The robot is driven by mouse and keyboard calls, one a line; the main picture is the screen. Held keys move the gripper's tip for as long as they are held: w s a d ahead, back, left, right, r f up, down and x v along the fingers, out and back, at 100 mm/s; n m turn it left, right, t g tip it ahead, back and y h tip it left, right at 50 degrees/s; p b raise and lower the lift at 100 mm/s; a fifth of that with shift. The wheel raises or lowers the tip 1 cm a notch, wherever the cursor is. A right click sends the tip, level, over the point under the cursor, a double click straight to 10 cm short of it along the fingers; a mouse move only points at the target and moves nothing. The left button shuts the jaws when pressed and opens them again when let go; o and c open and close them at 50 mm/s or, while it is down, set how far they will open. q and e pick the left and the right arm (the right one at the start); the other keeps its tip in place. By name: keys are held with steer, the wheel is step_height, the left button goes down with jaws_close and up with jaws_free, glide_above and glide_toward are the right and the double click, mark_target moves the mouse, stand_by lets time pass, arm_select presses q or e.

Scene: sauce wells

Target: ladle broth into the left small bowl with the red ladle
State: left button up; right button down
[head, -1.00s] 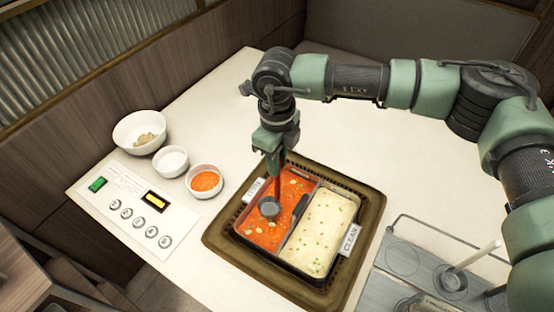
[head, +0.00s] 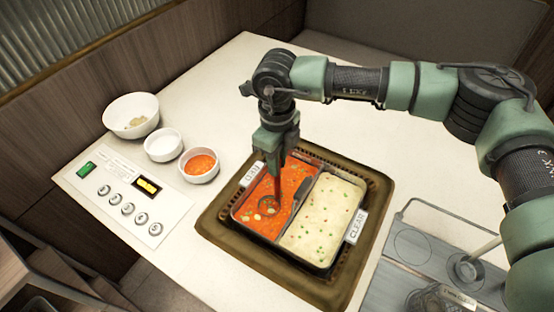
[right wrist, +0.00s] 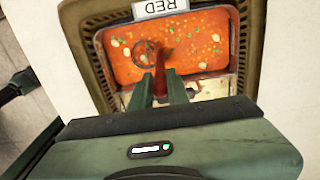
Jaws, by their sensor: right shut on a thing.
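My right gripper (head: 279,155) is shut on the red ladle (head: 278,187), above the red broth (head: 288,190) in the left half of the divided pot. The ladle's round bowl is down in the red broth, with only its rim showing and broth inside it. In the right wrist view, the red handle (right wrist: 160,76) runs from between my right fingers (right wrist: 160,92) down to the ladle bowl. The left small bowl (head: 163,146) is white and looks empty. The other small bowl (head: 200,166) holds something orange-red. My left gripper is out of view.
A larger white bowl (head: 131,116) with some food stands at the back left. The pot's other half holds pale broth (head: 322,220). A control panel (head: 125,205) lies in front of the bowls.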

steer(key=shift+f+b, duration=1.7)
steer(key=shift+f, duration=0.45)
steer(key=shift+r, duration=0.1)
steer(key=shift+r+p, duration=2.35)
steer(key=shift+r, duration=2.6)
steer(key=shift+r+p, duration=0.35)
steer(key=shift+r, duration=0.7)
steer(key=shift+r+p, duration=1.05)
steer(key=shift+r, duration=1.35)
